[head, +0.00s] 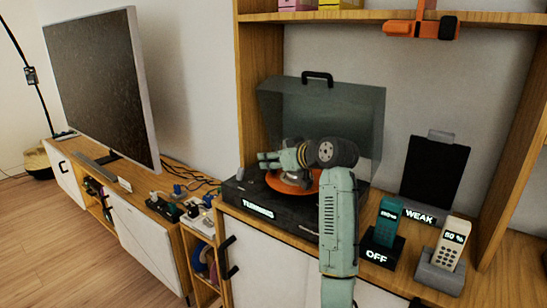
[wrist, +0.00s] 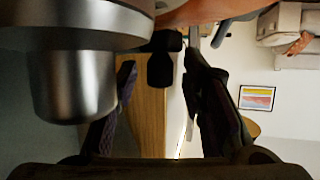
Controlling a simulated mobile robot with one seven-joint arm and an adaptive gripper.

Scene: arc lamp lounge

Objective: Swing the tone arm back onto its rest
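The turntable (head: 262,203) is a black box with a lit label on its front, on the wooden cabinet. Its tinted lid (head: 350,118) with a black handle stands raised behind. An orange platter (head: 290,186) shows partly beneath my gripper (head: 268,161), which reaches left over it. In the wrist view my gripper (wrist: 158,62) has its two dark fingers apart. A dark block (wrist: 160,68) shows between them; I cannot tell whether it is part of the tone arm. A silver cylinder (wrist: 80,85) looms at upper left. The tone arm and its rest are not clearly visible in the head view.
Right of the turntable stand a teal handset (head: 386,222) in a dark base marked OFF, a beige handset (head: 448,245) and a black panel (head: 434,175) marked WEAK. A shelf (head: 390,16) overhangs. A television (head: 100,85) stands left on a low cabinet.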

